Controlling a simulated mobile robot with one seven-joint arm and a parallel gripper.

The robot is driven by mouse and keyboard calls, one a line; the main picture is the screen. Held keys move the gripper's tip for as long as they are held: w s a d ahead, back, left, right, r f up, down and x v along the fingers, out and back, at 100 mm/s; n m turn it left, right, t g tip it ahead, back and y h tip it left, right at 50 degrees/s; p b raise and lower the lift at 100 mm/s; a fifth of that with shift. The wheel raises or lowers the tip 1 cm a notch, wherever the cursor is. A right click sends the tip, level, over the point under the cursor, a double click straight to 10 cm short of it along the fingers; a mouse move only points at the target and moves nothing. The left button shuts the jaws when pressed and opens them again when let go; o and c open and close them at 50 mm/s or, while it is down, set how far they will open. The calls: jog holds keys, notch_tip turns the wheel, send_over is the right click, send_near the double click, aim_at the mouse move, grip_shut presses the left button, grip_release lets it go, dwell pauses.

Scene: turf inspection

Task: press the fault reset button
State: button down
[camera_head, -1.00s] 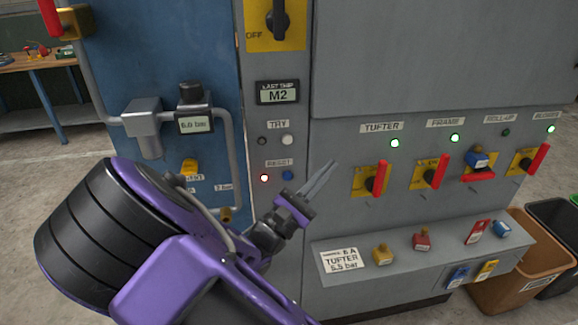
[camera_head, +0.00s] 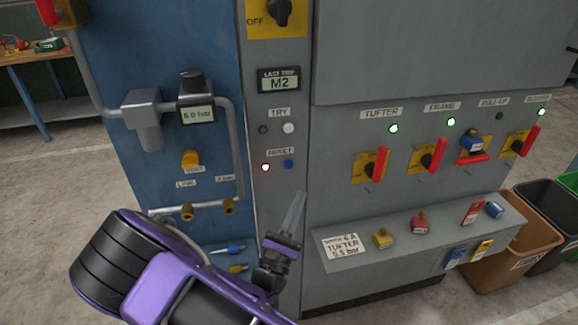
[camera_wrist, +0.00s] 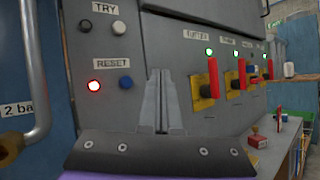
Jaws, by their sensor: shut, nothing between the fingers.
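The blue reset button (camera_head: 288,164) sits on the grey panel under the RESET label, right of a lit red lamp (camera_head: 266,167). In the wrist view the blue button (camera_wrist: 126,82) and the glowing red lamp (camera_wrist: 94,86) show left of my fingers. My gripper (camera_head: 297,198) is shut and empty, its fingers pointing up, below the button in the head view. In the wrist view my gripper (camera_wrist: 162,75) has its fingertips to the right of the button. I see no contact with the button; the gap in depth is hard to tell.
A white button (camera_head: 288,128) under TRY is above. Red-handled switches (camera_head: 376,165) line the panel to the right, over a shelf (camera_head: 400,255) with padlocks and tags. A pipe and 6.0 bar gauge (camera_head: 197,115) are left. Bins (camera_head: 520,250) stand at right.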

jog(key=shift+w+a+b, duration=0.3)
jog(key=shift+w+a, duration=0.15)
jog(key=shift+w, duration=0.9)
jog(key=shift+w+a+b, duration=0.25)
jog(key=shift+w+a, duration=0.2)
jog(key=shift+w, duration=0.9)
jog(key=shift+w+a+b, duration=0.3)
jog(key=shift+w+a, duration=0.15)
jog(key=shift+w, duration=0.9)
jog(key=shift+w, duration=0.1)
jog(key=shift+w+a, duration=0.1)
jog(key=shift+w, duration=0.2)
jog(key=shift+w+a, duration=0.15)
jog(key=shift+w, duration=0.25)
jog(key=shift+s+d+p, duration=0.25)
jog(key=shift+s+p, duration=0.2)
jog(key=shift+s, duration=0.4)
jog(key=shift+s+d+p, duration=0.25)
jog(key=shift+s+p, duration=0.05)
jog(key=shift+s, duration=0.5)
jog(key=shift+s+d+p, duration=0.25)
jog(key=shift+s+d, duration=0.05)
jog(key=shift+s, duration=0.5)
jog(key=shift+s+d+p, duration=0.25)
jog(key=shift+s+p, duration=0.05)
jog(key=shift+s, duration=0.5)
